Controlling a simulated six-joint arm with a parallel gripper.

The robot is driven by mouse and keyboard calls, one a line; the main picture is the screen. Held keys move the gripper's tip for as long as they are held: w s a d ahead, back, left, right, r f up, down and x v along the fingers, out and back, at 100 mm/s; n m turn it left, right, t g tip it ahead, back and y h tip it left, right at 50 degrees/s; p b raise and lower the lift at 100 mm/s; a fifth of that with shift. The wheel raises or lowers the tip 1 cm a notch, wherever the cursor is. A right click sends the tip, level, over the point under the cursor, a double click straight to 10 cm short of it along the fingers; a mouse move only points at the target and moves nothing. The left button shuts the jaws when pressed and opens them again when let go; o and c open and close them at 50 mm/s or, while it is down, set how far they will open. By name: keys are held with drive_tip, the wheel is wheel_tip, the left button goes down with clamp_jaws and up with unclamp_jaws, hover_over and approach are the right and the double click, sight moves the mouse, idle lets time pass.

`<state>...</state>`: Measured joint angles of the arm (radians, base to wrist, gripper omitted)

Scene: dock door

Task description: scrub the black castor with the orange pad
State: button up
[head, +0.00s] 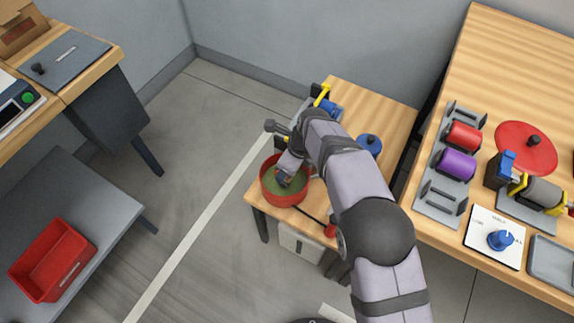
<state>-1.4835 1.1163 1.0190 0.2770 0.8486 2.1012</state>
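My gripper (286,178) points down into a round red pan (266,188) with a greenish inside, on the small wooden table (385,115). The fingers are small and dark here, and I cannot tell whether they are open or shut or hold anything. I cannot make out an orange pad or a black castor for certain. My arm covers part of the small table.
Beside my arm are a blue round knob (369,145) and a yellow-handled blue item (327,105). The right bench holds a rack with red (464,136) and purple (455,164) rolls and a red lid (526,147). A red bin (52,262) sits lower left. Floor between is clear.

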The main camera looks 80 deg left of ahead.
drive_tip(key=shift+s+d, duration=0.5)
drive_tip(key=shift+d, duration=0.05)
drive_tip(key=shift+f, duration=0.1)
drive_tip(key=shift+w+a, duration=1.05)
drive_tip(key=shift+s+d+r+p, duration=0.25)
drive_tip(key=shift+p, duration=0.3)
drive_tip(key=shift+s+d+p, duration=0.9)
drive_tip(key=shift+p, duration=0.15)
wheel_tip(320, 180, up, 8)
drive_tip(key=p, duration=0.5)
drive_tip(key=shift+f+p, duration=0.1)
drive_tip(key=shift+p, duration=0.2)
drive_tip(key=shift+w, duration=0.1)
